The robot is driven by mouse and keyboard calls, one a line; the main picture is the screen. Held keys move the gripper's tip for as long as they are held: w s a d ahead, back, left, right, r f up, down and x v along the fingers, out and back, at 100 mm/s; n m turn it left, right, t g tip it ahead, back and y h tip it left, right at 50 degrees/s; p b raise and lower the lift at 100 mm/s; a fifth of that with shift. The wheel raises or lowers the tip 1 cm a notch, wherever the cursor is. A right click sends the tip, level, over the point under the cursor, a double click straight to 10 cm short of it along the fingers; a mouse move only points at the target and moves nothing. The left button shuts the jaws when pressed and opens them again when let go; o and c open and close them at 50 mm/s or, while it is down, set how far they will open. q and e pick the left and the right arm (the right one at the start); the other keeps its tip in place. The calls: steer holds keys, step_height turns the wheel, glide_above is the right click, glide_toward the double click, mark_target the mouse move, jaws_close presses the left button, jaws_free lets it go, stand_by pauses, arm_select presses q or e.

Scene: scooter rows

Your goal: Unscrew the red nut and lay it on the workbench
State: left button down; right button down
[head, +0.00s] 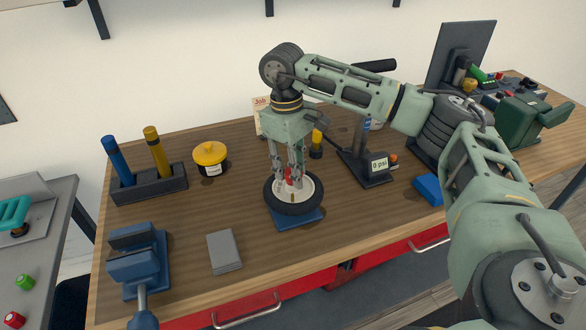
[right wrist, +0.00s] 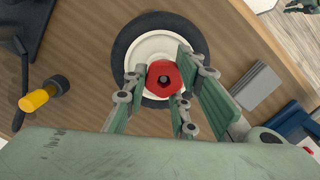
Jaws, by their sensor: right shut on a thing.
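The red nut (right wrist: 165,79) sits at the centre of a white wheel hub (right wrist: 149,47), with a dark stud end showing in its middle. The nut also shows as a small red patch between my fingers in the head view (head: 288,174). The wheel has a black tyre (head: 293,208) and lies flat on a blue stand on the workbench (head: 340,217). My right gripper (head: 287,172) points down over the hub and is shut on the red nut. Its fingers stand on either side of the nut in the right wrist view (right wrist: 178,85). My left gripper is not in view.
A blue vise (head: 138,262) and a grey block (head: 224,251) are at the front left. A yellow-lidded pot (head: 210,157) and a holder (head: 150,186) with blue and yellow tubes stand behind. A gauge reading 0 psi (head: 379,165) is to the right. Bare bench lies between them.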

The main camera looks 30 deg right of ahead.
steer(key=shift+s+a+f, duration=0.15)
steer(key=shift+s+f, duration=0.2)
steer(key=shift+s, duration=0.1)
steer(key=c, duration=1.8)
jaws_free()
steer(key=o, duration=0.4)
steer(key=shift+s+r, duration=0.4)
steer(key=shift+o, duration=0.2)
steer(key=shift+w, duration=0.35)
steer(key=shift+w+r, duration=0.1)
steer(key=shift+r, duration=0.25)
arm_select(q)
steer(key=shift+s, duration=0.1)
arm_select(e)
step_height(320, 180, up, 11)
steer(key=w, duration=0.1)
steer(key=shift+a, duration=0.2)
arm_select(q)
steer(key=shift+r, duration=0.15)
